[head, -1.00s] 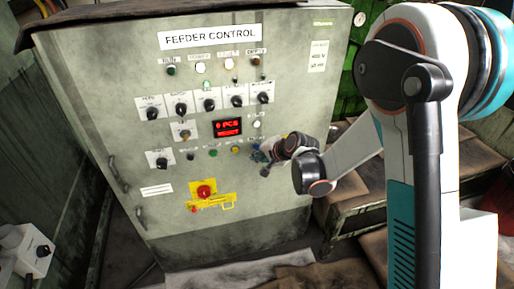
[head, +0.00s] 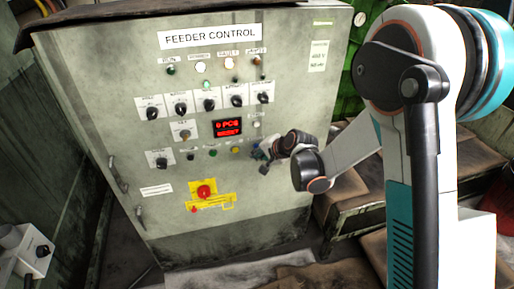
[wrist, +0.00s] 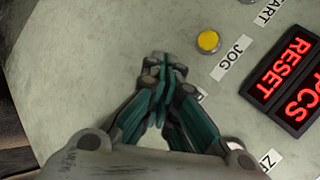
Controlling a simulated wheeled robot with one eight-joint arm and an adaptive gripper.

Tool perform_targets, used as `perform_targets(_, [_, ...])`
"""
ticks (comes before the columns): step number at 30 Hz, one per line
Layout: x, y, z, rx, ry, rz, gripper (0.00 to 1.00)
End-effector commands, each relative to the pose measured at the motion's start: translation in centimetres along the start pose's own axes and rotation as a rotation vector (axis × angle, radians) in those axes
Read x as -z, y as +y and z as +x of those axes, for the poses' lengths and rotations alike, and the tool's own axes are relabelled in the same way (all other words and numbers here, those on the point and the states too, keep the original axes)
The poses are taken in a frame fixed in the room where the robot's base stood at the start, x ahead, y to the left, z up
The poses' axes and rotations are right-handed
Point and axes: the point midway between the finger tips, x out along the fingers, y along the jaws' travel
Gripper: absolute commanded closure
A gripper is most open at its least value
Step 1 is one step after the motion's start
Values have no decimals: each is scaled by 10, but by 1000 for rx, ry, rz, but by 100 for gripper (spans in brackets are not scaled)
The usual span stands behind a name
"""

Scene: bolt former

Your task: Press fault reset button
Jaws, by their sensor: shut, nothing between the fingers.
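My gripper (head: 259,153) is shut and empty, at the grey feeder control cabinet's face, just right of the yellow button (head: 235,150). In the wrist view the fingertips of my gripper (wrist: 164,66) are together in front of the panel, left of and below the yellow JOG button (wrist: 208,41). A white label (wrist: 202,95) is mostly covered by the fingers, so its words are unreadable. No fault reset button can be made out; any button behind the fingers is hidden. I cannot tell whether the fingertips touch the panel.
A white button (head: 256,124) sits above my gripper. The red display (head: 228,128) reads PCS and RESET. A red emergency knob (head: 204,192) on a yellow plate is lower left. Several black selector knobs are above. A workbench (head: 345,205) stands right of the cabinet.

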Motion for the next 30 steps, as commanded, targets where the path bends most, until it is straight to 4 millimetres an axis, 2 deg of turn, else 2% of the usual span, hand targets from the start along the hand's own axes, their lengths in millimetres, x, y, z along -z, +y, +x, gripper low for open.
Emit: perform_targets(30, [4, -4, 6, 0, 0, 0, 100])
